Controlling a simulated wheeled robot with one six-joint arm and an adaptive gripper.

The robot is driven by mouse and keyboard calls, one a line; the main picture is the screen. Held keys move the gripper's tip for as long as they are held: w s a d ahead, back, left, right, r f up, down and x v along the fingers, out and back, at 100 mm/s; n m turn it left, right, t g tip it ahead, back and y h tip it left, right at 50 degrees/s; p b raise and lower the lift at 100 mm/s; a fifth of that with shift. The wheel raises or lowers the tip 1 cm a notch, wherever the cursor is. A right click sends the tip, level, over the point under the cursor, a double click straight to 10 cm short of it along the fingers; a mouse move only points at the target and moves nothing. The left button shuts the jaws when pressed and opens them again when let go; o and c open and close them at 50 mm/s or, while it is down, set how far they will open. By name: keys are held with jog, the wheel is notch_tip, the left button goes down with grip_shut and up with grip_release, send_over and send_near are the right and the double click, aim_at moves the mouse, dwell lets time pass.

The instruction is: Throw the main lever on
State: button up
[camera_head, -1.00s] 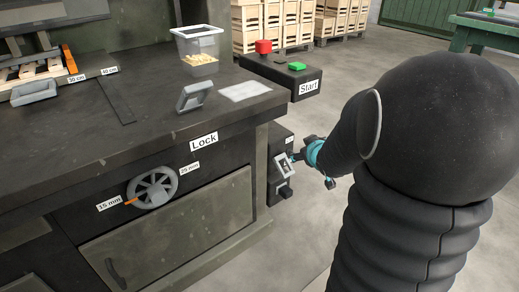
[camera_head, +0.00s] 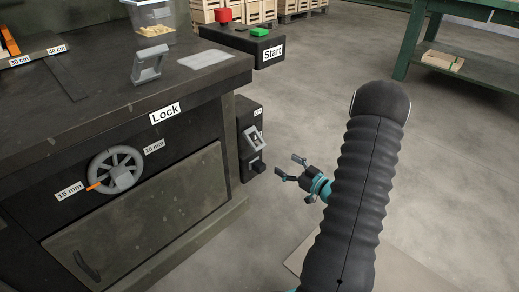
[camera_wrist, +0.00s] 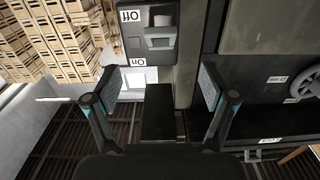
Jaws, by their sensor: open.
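The main lever is on a dark switch box (camera_head: 250,120) at the right end of the machine. It has a light grey plate (camera_head: 254,139) and a black handle (camera_head: 257,167) at the low end. In the wrist view, which is upside down, the box (camera_wrist: 127,44) carries an "Off" label (camera_wrist: 131,16) and an "On" label (camera_wrist: 138,62). The black handle (camera_wrist: 160,20) sits at the Off end. My gripper (camera_head: 288,169) is open and empty, to the right of the box and apart from it. Both fingers also show in the wrist view (camera_wrist: 160,85).
The machine's bench top (camera_head: 100,98) overhangs left of the lever, above the lock wheel (camera_head: 116,170). A Start box (camera_head: 240,40) with red and green buttons stands behind. A green table (camera_head: 470,57) is at the back right.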

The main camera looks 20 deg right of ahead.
aim_at(260, 147)
jog(key=x, duration=1.3)
jog(key=shift+w+b, duration=0.2)
jog(key=shift+b, duration=0.1)
grip_shut()
jog(key=shift+a, duration=0.1)
